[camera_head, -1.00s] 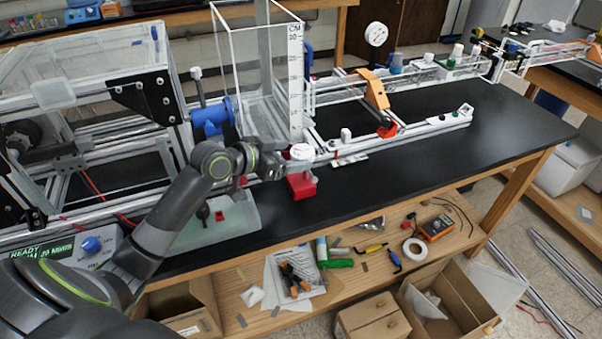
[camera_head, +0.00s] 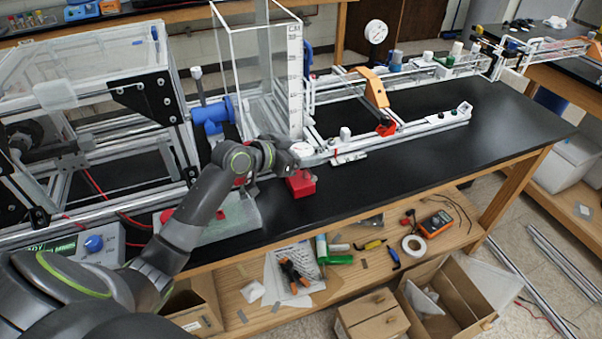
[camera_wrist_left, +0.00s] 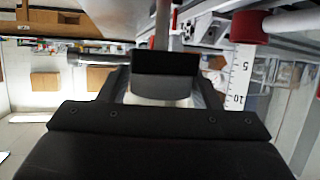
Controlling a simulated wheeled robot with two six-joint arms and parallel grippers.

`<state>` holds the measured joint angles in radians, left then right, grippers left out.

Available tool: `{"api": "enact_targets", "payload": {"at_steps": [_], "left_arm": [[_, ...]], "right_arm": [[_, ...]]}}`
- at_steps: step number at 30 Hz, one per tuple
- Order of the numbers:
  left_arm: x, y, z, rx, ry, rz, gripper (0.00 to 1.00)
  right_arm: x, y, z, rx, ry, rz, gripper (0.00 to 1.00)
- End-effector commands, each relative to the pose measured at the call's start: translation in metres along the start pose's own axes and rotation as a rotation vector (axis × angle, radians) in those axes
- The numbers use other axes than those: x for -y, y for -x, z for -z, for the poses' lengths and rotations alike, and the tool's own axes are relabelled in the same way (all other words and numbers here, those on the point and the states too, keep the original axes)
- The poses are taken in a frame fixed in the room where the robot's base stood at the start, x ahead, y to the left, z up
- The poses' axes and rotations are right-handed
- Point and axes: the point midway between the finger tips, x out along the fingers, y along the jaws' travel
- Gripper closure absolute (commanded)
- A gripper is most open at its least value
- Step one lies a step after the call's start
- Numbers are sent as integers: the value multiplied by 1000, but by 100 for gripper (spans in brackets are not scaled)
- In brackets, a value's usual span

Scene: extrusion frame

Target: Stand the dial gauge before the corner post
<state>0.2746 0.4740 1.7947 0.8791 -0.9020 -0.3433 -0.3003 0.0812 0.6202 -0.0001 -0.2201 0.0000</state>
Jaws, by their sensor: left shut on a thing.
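A small device with a round white top and a red block base (camera_head: 301,185), which I take for the dial gauge, stands on the black bench near its front edge, before the clear tank. My left gripper (camera_head: 288,154) is at its white top from the left and is shut on it; the fingers hide part of it. In the left wrist view the dark jaws (camera_wrist_left: 165,72) close around a pale, rounded piece (camera_wrist_left: 160,99). My right gripper is not in view.
The clear tank with a printed scale (camera_head: 295,75) rises right behind the gripper. A white rail (camera_head: 430,125) with an orange bracket (camera_head: 372,88) lies to the right. The bench's front right (camera_head: 440,155) is clear.

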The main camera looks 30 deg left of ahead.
Motion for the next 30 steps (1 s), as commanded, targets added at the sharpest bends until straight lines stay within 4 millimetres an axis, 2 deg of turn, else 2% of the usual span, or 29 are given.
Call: {"api": "enact_targets", "payload": {"at_steps": [1,6,16,20,30], "left_arm": [[0,0,0,1,1,0,79],[0,0,0,1,1,0,100],[0,2,5,-2,-1,-1,100],[0,8,22,-5,-6,0,100],[0,32,79,-5,-5,1,100]], "right_arm": [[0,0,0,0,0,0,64],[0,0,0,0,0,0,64],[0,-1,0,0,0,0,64],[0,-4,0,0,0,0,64],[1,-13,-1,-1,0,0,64]]}}
